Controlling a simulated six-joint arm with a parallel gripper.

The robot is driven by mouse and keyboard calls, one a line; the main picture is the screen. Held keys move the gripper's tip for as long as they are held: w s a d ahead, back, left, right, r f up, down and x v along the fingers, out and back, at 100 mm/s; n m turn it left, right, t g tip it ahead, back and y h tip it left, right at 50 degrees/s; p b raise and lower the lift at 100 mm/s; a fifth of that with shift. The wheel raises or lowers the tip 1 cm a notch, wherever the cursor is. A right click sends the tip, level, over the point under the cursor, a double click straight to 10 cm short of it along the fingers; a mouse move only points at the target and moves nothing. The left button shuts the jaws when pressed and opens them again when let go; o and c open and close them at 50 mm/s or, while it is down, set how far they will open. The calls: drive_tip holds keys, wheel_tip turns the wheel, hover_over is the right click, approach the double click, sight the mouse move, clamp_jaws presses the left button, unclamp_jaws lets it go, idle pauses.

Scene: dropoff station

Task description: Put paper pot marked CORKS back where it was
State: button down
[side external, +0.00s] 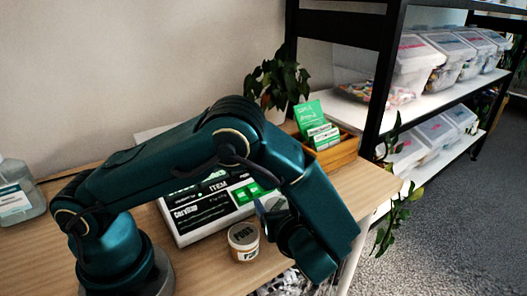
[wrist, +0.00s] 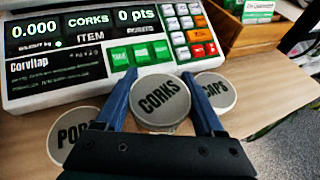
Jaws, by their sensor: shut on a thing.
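The pot marked CORKS (wrist: 161,101), with a round grey lid, sits between the two blue fingers of my gripper (wrist: 160,76) in the wrist view. The fingers are shut on its sides. It is in front of the scale (wrist: 88,60), between two other pots; I cannot tell whether its base touches the table. In the side external view my gripper (side external: 273,211) is low over the table beside the scale (side external: 210,205), and the CORKS pot is hidden by my arm.
A pot lettered "POD…" (wrist: 76,134) stands left of the CORKS pot, and a pot marked CAPS (wrist: 214,92) close on its right. The scale display reads 0.000, CORKS, 0 pts. A wooden card box (side external: 335,153) and a plant (side external: 277,80) stand behind. The table edge is near on the right.

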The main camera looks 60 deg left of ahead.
drive_tip(key=shift+f, duration=1.1)
drive_tip(key=shift+f, duration=0.15)
drive_tip(key=shift+c, duration=1.4)
unclamp_jaws()
